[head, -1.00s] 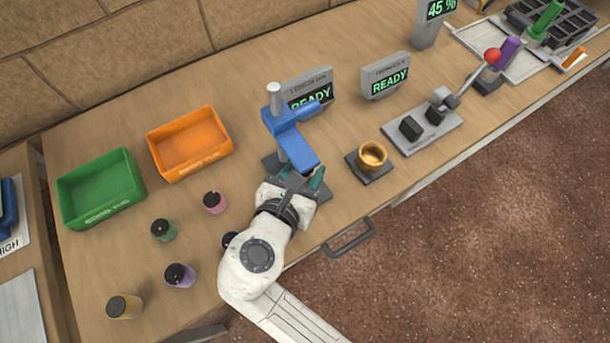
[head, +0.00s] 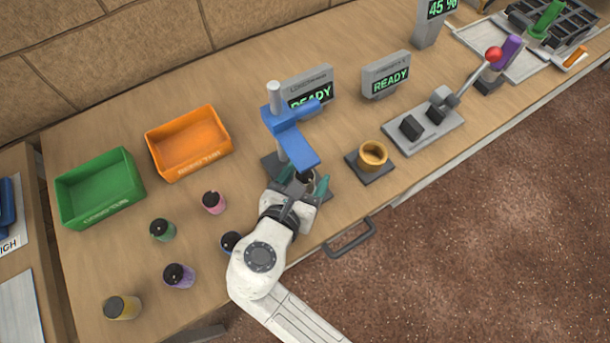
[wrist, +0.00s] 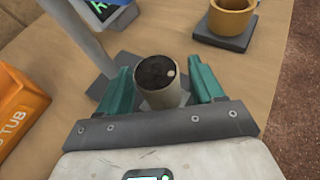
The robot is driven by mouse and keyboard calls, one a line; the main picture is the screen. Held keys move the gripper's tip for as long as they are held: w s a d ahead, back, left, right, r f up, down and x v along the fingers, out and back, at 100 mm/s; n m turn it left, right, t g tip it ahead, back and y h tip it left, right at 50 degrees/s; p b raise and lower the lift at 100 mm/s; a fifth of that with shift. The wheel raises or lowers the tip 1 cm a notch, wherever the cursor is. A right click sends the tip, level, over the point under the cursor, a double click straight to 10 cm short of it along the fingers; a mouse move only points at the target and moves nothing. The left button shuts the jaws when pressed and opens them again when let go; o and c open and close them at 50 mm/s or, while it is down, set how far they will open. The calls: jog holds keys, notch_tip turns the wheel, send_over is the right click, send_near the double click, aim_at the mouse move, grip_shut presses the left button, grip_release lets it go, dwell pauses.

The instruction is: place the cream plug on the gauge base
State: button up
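The cream plug (wrist: 161,88), pale with a dark top, stands between my gripper's teal fingers in the wrist view. It also shows in the head view (head: 309,182), partly hidden. My gripper (wrist: 162,84) is open, with a narrow gap on each side of the plug; it also shows in the head view (head: 304,181). The gauge base (head: 270,164) is a dark grey plate under the gauge's post and blue arm (head: 291,143). The plug appears to stand over the base in front of the post; its bottom is hidden, so contact cannot be told.
A brass-coloured ring (head: 373,154) on a dark plate and a lever press (head: 424,128) stand to the right. Orange (head: 213,151) and green (head: 100,212) bins and several plugs (head: 180,276) are left. Two READY displays stand behind.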

jog(key=shift+r, duration=0.2)
jog(key=v, duration=1.2)
jog(key=shift+f+p, duration=0.1)
jog(key=shift+p, duration=0.3)
